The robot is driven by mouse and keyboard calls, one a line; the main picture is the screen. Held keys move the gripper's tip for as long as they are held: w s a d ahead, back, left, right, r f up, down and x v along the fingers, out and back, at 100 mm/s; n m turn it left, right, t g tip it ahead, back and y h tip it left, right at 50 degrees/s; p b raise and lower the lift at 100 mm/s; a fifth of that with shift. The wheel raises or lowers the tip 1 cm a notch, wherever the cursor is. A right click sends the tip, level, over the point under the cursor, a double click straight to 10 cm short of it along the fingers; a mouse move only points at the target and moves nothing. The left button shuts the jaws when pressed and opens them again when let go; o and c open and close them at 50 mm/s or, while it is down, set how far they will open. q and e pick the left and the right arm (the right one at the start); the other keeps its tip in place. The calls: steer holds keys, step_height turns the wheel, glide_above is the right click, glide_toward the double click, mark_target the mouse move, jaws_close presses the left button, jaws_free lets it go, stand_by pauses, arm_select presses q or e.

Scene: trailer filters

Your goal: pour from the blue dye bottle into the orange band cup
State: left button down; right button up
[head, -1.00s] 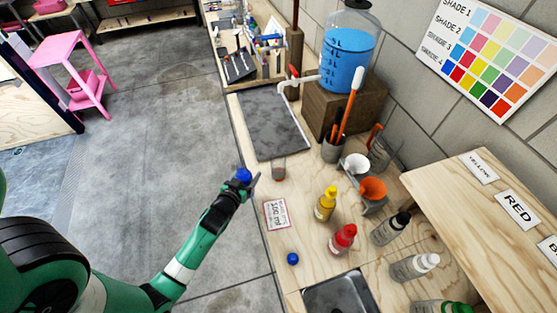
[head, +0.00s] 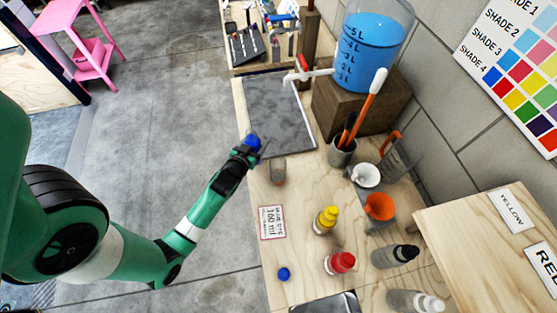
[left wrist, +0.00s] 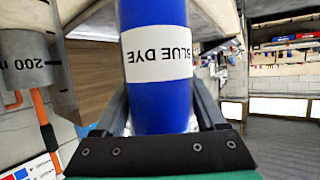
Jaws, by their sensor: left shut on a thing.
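My left gripper (head: 249,149) is shut on the blue dye bottle (head: 253,141), over the left edge of the bench. In the left wrist view the blue dye bottle (left wrist: 158,95) stands between the fingers, its white label upside down in the picture. A small clear cup (head: 278,172) with a brownish tint stands on the bench just right of and below the gripper in the head view. It may be the orange band cup; I cannot make out a band. My right gripper is not in view.
A blue cap (head: 283,274) lies on the bench below a printed card (head: 272,222). Yellow (head: 325,221) and red (head: 340,263) bottles stand right of it. A grey slab (head: 275,115) lies behind the cup. A blue-filled tank (head: 370,55) stands on a wooden block.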

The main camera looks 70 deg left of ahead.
mark_target(258, 138)
arm_select(q)
steer(key=shift+d+f+m+y+b, duration=0.1)
steer(key=shift+f+m+y+b, duration=0.45)
steer(key=shift+b, duration=1.15)
steer(key=shift+w+d+m+g+y+b, duration=0.15)
steer(key=shift+m+g+y+b, duration=0.2)
steer(key=shift+m+b, duration=0.45)
step_height(258, 138, up, 4)
steer(key=shift+w+d+f+m+y+p, duration=0.1)
steer(key=shift+m+y+p, duration=0.45)
steer(key=shift+p, duration=0.1)
steer(key=shift+f+b, duration=0.1)
steer(key=shift+b, duration=0.2)
steer(key=shift+d+r+m+y, duration=0.25)
steer(key=shift+r+m, duration=0.15)
steer(key=shift+m, duration=0.1)
steer(key=shift+a+r+m+y+b, duration=0.2)
steer(key=shift+m+y+b, duration=0.1)
steer(key=shift+m+y, duration=0.15)
steer(key=shift+m, duration=0.25)
steer(key=shift+r, duration=0.1)
steer(key=shift+f+b, duration=0.3)
steer(key=shift+b, duration=0.2)
